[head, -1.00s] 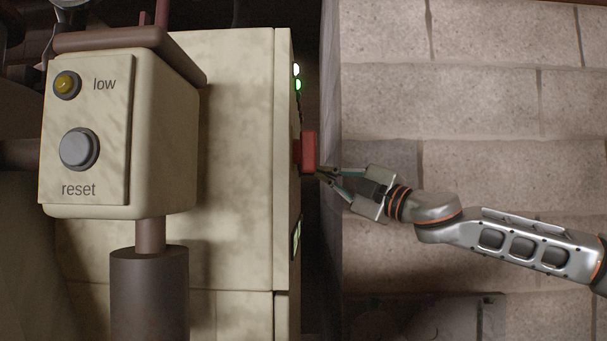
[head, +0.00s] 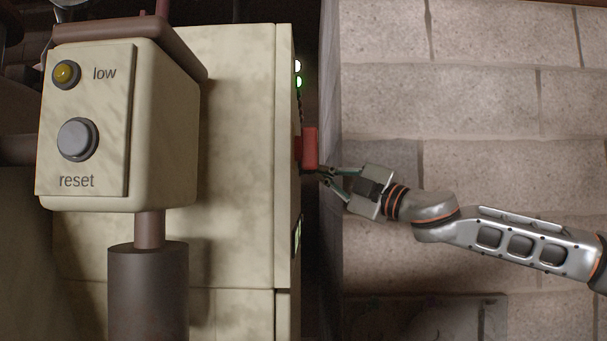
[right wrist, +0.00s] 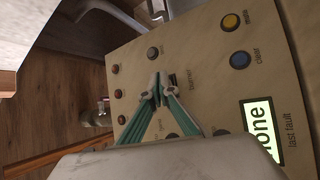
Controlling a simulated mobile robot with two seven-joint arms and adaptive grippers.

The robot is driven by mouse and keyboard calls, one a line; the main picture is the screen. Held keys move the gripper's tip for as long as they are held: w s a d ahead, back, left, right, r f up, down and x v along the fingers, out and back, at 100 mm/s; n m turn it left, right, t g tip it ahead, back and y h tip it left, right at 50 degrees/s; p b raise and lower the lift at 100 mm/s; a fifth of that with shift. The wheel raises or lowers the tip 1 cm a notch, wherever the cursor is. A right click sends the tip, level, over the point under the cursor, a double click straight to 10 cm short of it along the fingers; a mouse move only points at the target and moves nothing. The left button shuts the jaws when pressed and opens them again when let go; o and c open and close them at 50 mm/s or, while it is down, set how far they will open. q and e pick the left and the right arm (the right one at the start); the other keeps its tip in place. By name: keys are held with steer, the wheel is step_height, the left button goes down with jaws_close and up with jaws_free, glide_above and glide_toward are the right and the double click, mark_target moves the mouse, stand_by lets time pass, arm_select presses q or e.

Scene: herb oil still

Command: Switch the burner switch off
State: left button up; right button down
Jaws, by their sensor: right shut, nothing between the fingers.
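The burner switch (right wrist: 173,80) is a small dark switch beside the word "burner" on the cream panel (right wrist: 205,75) in the right wrist view. My right gripper (right wrist: 157,92) is shut and empty, its teal fingers' tips right beside the switch and partly covering that area. I cannot tell whether they touch it, or which way the switch is set. In the head view my right gripper (head: 324,171) reaches in from the right to the panel's edge-on face, just below a red block (head: 310,148). My left gripper is not in view.
In the head view a box with a grey reset button (head: 77,139) stands at left. A stone wall or floor (head: 480,100) fills the right.

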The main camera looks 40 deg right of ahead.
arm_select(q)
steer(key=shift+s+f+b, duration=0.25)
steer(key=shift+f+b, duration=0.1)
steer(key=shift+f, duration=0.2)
arm_select(e)
steer(key=shift+w+a, duration=0.2)
steer(key=shift+w, duration=0.05)
stand_by(0.5)
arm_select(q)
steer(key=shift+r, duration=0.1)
arm_select(e)
steer(key=shift+s, duration=0.1)
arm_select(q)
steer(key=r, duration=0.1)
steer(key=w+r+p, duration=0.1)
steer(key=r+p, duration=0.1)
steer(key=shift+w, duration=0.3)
arm_select(e)
steer(key=shift+s+d, duration=0.4)
steer(key=shift+d, duration=0.15)
steer(key=shift+s+d+r, duration=0.2)
steer(key=shift+s+d, duration=0.6)
steer(key=shift+d, duration=0.15)
steer(key=shift+s+d+r, duration=0.15)
steer(key=shift+s+d, duration=0.65)
steer(key=shift+d, duration=0.15)
